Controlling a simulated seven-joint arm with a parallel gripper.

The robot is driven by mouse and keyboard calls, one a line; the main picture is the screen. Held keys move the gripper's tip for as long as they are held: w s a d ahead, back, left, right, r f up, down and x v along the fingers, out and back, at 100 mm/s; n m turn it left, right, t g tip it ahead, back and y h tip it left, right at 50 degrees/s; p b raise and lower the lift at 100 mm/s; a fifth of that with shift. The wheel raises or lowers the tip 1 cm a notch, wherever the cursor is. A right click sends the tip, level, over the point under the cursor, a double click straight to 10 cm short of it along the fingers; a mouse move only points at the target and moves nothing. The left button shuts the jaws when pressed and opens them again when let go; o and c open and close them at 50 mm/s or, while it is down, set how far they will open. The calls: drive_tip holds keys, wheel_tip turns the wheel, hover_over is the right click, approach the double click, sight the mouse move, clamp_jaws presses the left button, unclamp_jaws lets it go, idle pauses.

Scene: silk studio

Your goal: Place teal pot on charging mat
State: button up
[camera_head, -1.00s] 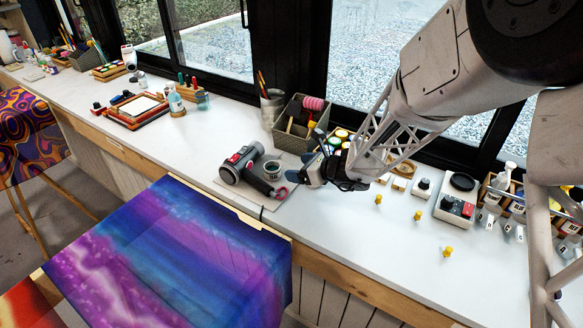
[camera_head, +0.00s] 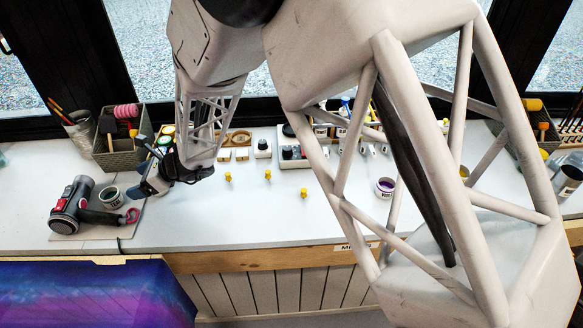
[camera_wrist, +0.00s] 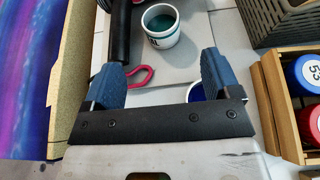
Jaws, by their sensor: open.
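The teal pot (camera_head: 110,197) is a small white cup with teal paint inside. It stands upright on a thin pale grey mat (camera_head: 104,232), the only mat I can make out, beside a grey power tool. The pot also shows in the wrist view (camera_wrist: 164,40), beyond my fingertips and apart from them. My gripper (camera_head: 148,184) is just right of the pot. Its two blue fingers are spread in the wrist view (camera_wrist: 160,72) with nothing held between them.
The power tool (camera_head: 72,208) with a black handle and a red loop (camera_head: 131,215) lies close to the pot. A woven basket (camera_head: 118,150) and several paint jars stand behind my gripper. Yellow pegs (camera_head: 268,175) stand to the right.

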drive_tip(key=s+d+r+n+h, duration=0.1)
drive_tip(key=s+d+r+n, duration=0.3)
drive_tip(key=d, duration=0.5)
drive_tip(key=s+d+r+n+h, duration=0.1)
drive_tip(key=d+r+n+h, duration=0.15)
drive_tip(key=d+r, duration=0.45)
drive_tip(key=s+d+r+n+h, duration=0.1)
drive_tip(key=s+d+r+n, duration=0.25)
drive_tip(key=d, duration=0.65)
drive_tip(key=s+d+r+n+t+h, duration=0.1)
drive_tip(key=s+d+n+h, duration=0.1)
drive_tip(key=s+d, duration=0.3)
drive_tip(key=s+d+r+n+h, duration=0.2)
drive_tip(key=s+d, duration=0.4)
drive_tip(key=d, duration=0.8)
drive_tip(key=s+d+r+n+t+h, duration=0.1)
drive_tip(key=s+d+r+n+h, duration=0.1)
drive_tip(key=s+d+h, duration=0.3)
drive_tip(key=s+d+n, duration=0.1)
drive_tip(key=d, duration=0.3)
drive_tip(key=shift+d+n+t, duration=0.3)
drive_tip(key=shift+d+n, duration=0.1)
